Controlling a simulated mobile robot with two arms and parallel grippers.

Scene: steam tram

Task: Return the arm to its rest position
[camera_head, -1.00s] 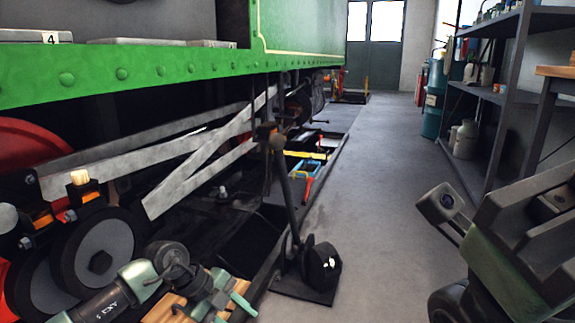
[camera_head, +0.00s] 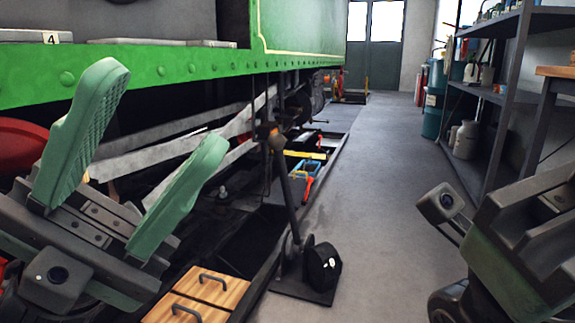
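My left gripper (camera_head: 156,144) is raised close to the camera at the left. Its two green fingers stand wide apart with nothing between them. It hides part of the tram's wheels and rods. My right arm's end (camera_head: 515,235) is at the lower right, with a small camera on it. Its fingers are cut off or out of the picture, so I cannot tell their state.
The green steam tram (camera_head: 160,68) fills the upper left. Wooden boxes with dark handles (camera_head: 205,292) lie below my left gripper. A black lever stand (camera_head: 290,215) is at centre. A dark shelf (camera_head: 505,100) stands right. The grey floor (camera_head: 375,180) between is clear.

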